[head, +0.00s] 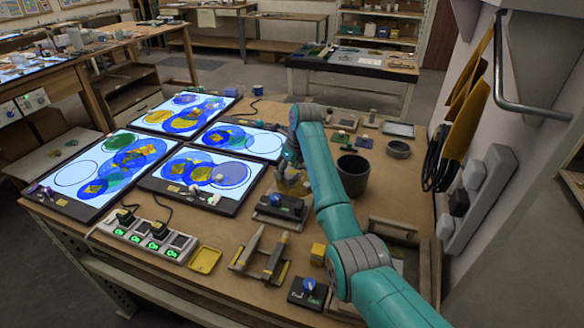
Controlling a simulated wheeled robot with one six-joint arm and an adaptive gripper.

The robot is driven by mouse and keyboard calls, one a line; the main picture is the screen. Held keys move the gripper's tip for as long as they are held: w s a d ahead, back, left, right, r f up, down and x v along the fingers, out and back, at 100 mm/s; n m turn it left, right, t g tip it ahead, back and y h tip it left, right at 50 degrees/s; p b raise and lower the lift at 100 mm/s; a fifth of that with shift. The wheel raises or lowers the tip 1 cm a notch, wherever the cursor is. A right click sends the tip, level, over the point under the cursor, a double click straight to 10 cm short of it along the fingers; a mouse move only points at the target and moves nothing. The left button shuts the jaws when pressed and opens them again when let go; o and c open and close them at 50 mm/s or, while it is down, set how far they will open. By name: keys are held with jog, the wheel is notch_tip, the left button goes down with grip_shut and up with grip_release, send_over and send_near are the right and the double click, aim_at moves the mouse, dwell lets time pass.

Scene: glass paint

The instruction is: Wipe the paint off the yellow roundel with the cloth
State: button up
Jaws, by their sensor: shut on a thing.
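My gripper (291,176) is at the end of the teal arm, right of the lit panels and low over the bench. It is shut on a small yellowish-brown thing, which I take to be the cloth; the arm and the small size leave its shape unclear. Four lit panels carry overlapping roundels, mostly blue. Yellow shows on the far panel (186,120), the near-left panel (96,187), the near-right panel (200,173) and the right panel (218,137). My gripper is apart from the panels.
A dark grey pot (353,174) and a smaller grey bowl (398,149) stand right of my gripper. A black device (279,210) sits just below it. A wall rises at the right.

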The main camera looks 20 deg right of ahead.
jog(key=shift+s+a, duration=0.45)
jog(key=shift+a, duration=0.4)
jog(key=shift+w+d, duration=0.35)
jog(key=shift+d, duration=0.3)
jog(key=shift+w+d, duration=0.35)
jog(key=shift+d, duration=0.3)
jog(key=shift+w+d, duration=0.35)
jog(key=shift+d, duration=0.3)
jog(key=shift+r, duration=2.45)
